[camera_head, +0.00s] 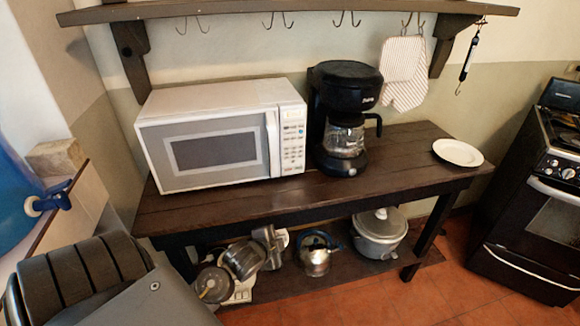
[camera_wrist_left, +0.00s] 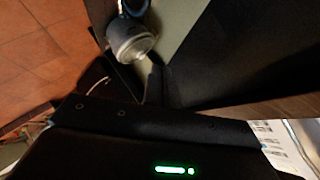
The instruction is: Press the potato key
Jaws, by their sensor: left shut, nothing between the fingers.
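The white microwave (camera_head: 221,137) stands on the left part of the dark wooden table, its door shut. Its keypad (camera_head: 292,148) is on the right of its front, below a small display. The key labels are too small to read, so I cannot tell which key is the potato key. The left wrist view shows my left gripper (camera_wrist_left: 153,85) dark and shut, with nothing between the fingers. White panels with small marks, probably the microwave front (camera_wrist_left: 278,148), show at its lower right. My left gripper's fingertips are not clear in the head view. My right gripper is not in view.
A black coffee maker (camera_head: 344,115) stands close to the right of the microwave. A white plate (camera_head: 458,152) lies at the table's right end. Pots and a kettle (camera_head: 316,258) sit on the lower shelf. A wall shelf (camera_head: 290,10) with hooks hangs above.

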